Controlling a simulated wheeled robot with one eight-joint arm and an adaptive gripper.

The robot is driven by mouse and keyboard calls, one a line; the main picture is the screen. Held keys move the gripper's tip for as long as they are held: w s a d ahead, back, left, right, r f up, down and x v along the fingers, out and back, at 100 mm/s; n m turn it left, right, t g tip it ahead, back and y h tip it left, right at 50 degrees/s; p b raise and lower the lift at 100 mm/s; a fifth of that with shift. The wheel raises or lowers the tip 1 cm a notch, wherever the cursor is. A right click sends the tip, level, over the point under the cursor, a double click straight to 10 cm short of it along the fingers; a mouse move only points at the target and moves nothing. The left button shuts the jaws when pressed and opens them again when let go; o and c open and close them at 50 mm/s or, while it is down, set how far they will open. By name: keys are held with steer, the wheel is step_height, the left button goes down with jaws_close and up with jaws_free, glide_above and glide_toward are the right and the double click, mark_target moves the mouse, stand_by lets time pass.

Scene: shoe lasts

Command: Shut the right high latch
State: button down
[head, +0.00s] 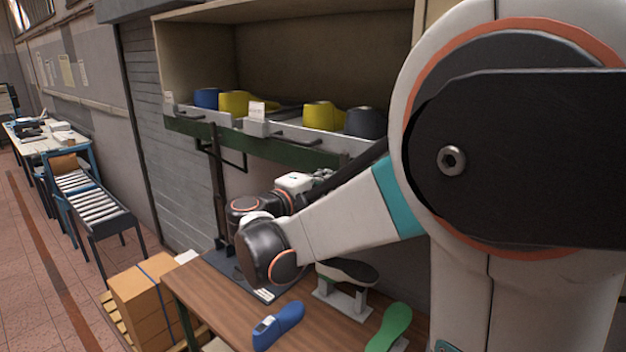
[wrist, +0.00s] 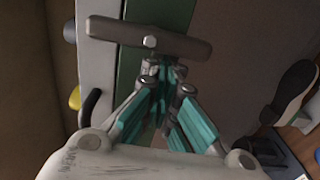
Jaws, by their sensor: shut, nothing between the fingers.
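In the wrist view a grey-brown latch bar (wrist: 185,46) with a pale bolt head at its middle lies across the green rail (wrist: 150,20) at the shelf's front edge. The bar runs crosswise to the rail in this view. My gripper (wrist: 165,68) has teal fingers, drawn together and empty. Its fingertips are right beside the bar, just below the bolt in the picture; I cannot tell whether they touch it. In the head view my arm hides the latch, and the fingertips cannot be made out.
A shelf holds blue (head: 207,98), yellow (head: 234,103) and dark grey (head: 366,122) lasts. A black handle (wrist: 89,106) is left of my fingers in the wrist view. Below, a wooden table (head: 222,305) bears a blue last (head: 279,325), a green one (head: 390,328) and a shoe stand (head: 343,299).

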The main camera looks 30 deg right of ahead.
steer(key=shift+w+a, duration=0.3)
steer(key=shift+w, duration=0.15)
steer(key=v, duration=0.9)
steer(key=shift+b, duration=0.3)
steer(key=shift+d, duration=0.15)
steer(key=s+f+y+b, duration=0.4)
steer(key=s+f+b, duration=0.15)
steer(key=f, duration=0.55)
steer(key=s+f+y+b, duration=0.45)
steer(key=f+b, duration=0.25)
steer(key=f, duration=0.5)
steer(key=s+a+f+m+y+b, duration=0.1)
steer(key=s+a+f+y+b, duration=0.1)
steer(key=f, duration=0.4)
steer(key=s+a+f+m+y+b, duration=0.1)
steer(key=s+a+f+y+b, duration=0.2)
steer(key=s+a+f+b, duration=0.1)
steer(key=s+a+f+m+t+y+b, duration=0.1)
steer(key=s+a+f+m+y+b, duration=0.1)
steer(key=a+f+b, duration=0.4)
steer(key=shift+s+a+f+y, duration=0.2)
steer(key=shift+s+f+y, duration=0.55)
steer(key=shift+s+f, duration=0.05)
